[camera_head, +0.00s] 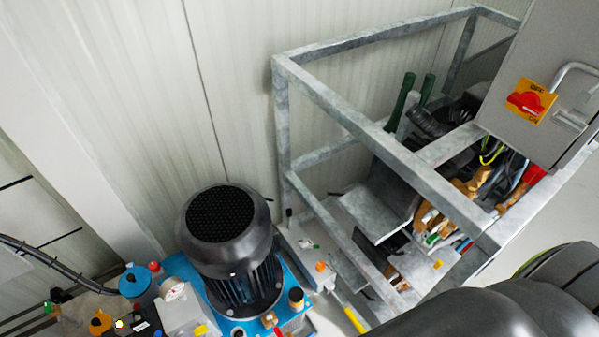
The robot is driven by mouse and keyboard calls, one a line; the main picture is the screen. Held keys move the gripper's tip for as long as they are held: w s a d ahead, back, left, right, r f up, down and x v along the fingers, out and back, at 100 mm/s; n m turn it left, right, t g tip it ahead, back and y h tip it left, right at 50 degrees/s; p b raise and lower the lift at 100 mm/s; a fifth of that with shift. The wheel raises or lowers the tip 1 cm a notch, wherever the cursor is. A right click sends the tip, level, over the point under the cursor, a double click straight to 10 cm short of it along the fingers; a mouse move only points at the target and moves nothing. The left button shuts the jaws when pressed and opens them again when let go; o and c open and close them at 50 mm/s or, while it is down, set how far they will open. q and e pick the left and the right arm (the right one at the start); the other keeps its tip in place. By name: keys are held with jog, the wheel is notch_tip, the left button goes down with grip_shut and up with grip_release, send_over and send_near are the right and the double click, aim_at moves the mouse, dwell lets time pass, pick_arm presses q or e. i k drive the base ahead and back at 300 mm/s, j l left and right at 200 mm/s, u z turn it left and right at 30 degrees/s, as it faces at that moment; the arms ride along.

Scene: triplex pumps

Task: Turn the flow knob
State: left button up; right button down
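I cannot tell for sure which part is the flow knob. A blue round cap or knob (134,281) sits at the lower left, beside the pump unit. A yellow-orange knob-like part (100,323) is lower left of it, near the bottom edge. A red rotary switch (526,102) on a yellow plate marked OFF and ON is on the grey cabinet at the upper right. Neither of my grippers is in view.
A black-topped motor (228,232) stands on a blue base at the lower middle. A grey metal frame (378,146) with cables and tools inside fills the right. A large dark rounded shape covers the bottom right. White panel walls (235,70) close off the back.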

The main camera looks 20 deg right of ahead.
aim_at(303, 241)
jog(key=l+z, duration=0.2)
jog(key=z, duration=0.45)
